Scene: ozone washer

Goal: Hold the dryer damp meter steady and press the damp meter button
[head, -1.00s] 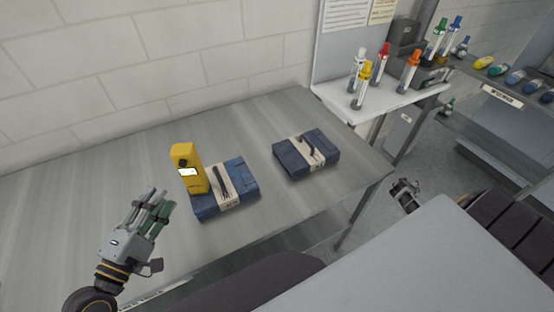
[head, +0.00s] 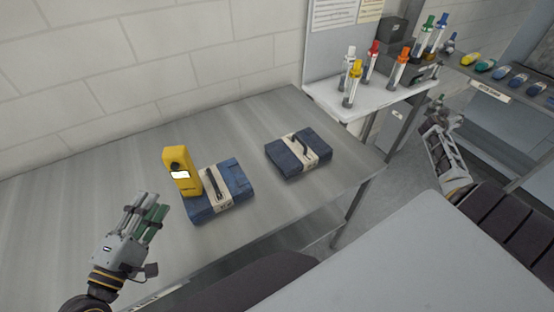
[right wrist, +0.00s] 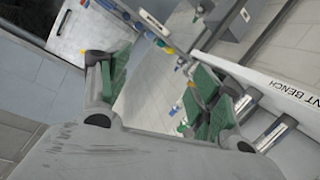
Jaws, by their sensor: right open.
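The yellow dryer damp meter (head: 184,185) stands upright on the metal table in the head view, at the left end of a blue bundle. Its face has a dark round spot (head: 176,166), perhaps the button, above a bright white display (head: 180,175). My left gripper (head: 149,204) is a little left of and nearer than the meter, apart from it. Its green-padded fingers point up, and their gap is unclear. My right gripper (head: 440,103) is far right, away from the meter; the right wrist view shows it open and empty (right wrist: 160,90).
A blue folded bundle (head: 238,181) with a pale band lies beside the meter; another (head: 286,158) lies farther right. A white shelf (head: 382,100) holds several colour-capped bottles. A grey surface (head: 390,270) fills the lower right. The table's left side (head: 60,210) is clear.

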